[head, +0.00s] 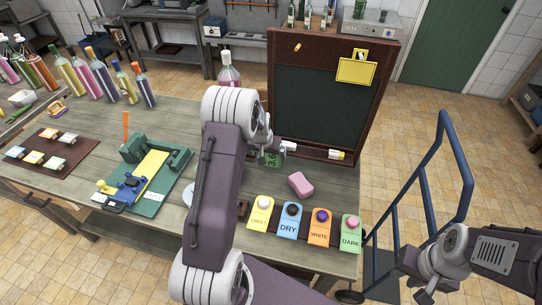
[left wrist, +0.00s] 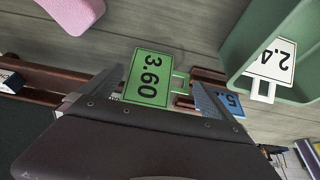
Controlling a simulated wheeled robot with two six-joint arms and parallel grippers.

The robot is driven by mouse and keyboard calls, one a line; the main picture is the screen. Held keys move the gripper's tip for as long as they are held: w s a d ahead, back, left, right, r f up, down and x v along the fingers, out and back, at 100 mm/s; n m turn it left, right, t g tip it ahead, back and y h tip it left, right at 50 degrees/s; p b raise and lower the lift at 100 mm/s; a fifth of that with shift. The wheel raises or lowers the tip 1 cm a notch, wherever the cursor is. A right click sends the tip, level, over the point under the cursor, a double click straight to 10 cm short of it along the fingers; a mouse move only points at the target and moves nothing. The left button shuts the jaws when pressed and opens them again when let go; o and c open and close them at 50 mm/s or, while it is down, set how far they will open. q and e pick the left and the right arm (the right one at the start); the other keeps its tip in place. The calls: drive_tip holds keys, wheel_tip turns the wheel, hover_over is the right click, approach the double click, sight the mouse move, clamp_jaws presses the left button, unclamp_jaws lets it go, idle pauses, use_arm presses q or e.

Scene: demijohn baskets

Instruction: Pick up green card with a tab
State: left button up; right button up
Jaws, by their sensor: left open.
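The green card (head: 272,159) has a dark border, reads "3.60" and has a narrow outlined green tab on one side. In the left wrist view the card (left wrist: 148,78) lies between the two fingers of my left gripper (left wrist: 150,98), with a gap to each finger. My left gripper is open. In the head view my left arm hides most of this gripper and part of the card. My right gripper (head: 425,294) is at the lower right, away from the table, and its jaws are too unclear to read.
Reddish-brown rails (left wrist: 45,75) run behind the card. A blue card (left wrist: 232,104) is close to the right finger. A pink sponge (head: 301,185) and a chalkboard (head: 320,110) are nearby.

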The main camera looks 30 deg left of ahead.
use_arm(q)
drive_tip(key=shift+w+f, duration=0.3)
drive_tip(key=shift+f, duration=0.3)
drive_tip(key=shift+w+a+f, duration=0.15)
drive_tip(key=shift+w+f, duration=0.1)
drive_tip(key=shift+f, duration=0.1)
drive_tip(key=shift+s, duration=0.1)
drive_tip(key=c, duration=1)
drive_tip(key=shift+r, duration=0.15)
drive_tip(key=shift+c, duration=0.2)
drive_tip(key=shift+s+r, duration=0.25)
drive_tip(key=shift+s, duration=0.05)
drive_tip(key=s+d+r+b, duration=0.2)
drive_tip(key=s+r, duration=0.5)
drive_tip(key=s, duration=0.6)
drive_tip(key=shift+d+r+b, duration=0.15)
drive_tip(key=shift+d+b, duration=0.2)
drive_tip(key=shift+d, duration=0.3)
